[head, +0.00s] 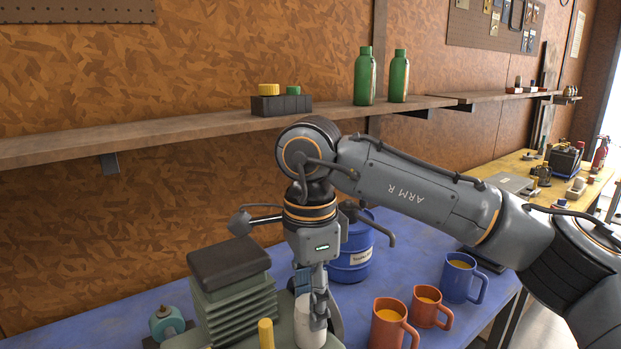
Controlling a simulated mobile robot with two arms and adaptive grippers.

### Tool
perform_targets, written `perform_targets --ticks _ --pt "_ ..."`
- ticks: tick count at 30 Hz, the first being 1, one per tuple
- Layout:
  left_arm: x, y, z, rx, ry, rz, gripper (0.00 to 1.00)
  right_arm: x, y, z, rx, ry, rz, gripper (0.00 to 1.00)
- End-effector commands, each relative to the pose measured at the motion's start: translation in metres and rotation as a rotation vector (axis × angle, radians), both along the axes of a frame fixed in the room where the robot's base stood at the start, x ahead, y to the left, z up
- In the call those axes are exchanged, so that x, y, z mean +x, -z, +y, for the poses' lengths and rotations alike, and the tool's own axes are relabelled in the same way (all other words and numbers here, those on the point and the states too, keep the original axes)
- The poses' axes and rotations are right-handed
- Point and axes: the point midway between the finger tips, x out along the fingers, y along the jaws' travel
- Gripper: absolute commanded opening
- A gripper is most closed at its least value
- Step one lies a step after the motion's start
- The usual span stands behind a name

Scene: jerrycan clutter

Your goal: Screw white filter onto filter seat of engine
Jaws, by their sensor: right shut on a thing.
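My right gripper (311,300) points down from the arm marked "ARM R" and is shut on the white filter (309,328). The filter is upright above the green-grey engine (236,302), at the engine's right part. The engine has a dark top block and stacked fins, and its lower part runs out of the picture. The filter seat is hidden, so I cannot tell whether the filter touches it. My left gripper is not in view.
Orange mugs (389,325) and a blue mug (461,278) stand on the blue table right of the gripper. A blue drum (352,262) stands behind it. A yellow-topped post (266,333) is close left of the filter. A wooden shelf (200,127) runs behind.

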Motion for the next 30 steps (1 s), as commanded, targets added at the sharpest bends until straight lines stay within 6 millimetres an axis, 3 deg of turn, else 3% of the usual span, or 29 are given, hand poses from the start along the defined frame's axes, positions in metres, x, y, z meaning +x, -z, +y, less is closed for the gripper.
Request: perform_targets --ticks 6,19,30 --pt "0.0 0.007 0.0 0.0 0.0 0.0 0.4 0.0 0.001 0.0 0.0 0.232 0.001 0.16" --pt "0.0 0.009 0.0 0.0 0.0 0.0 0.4 0.0 0.002 0.0 0.0 0.31 0.001 0.16" --pt "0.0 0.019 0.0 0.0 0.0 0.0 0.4 0.0 0.001 0.0 0.0 0.693 0.001 0.16"
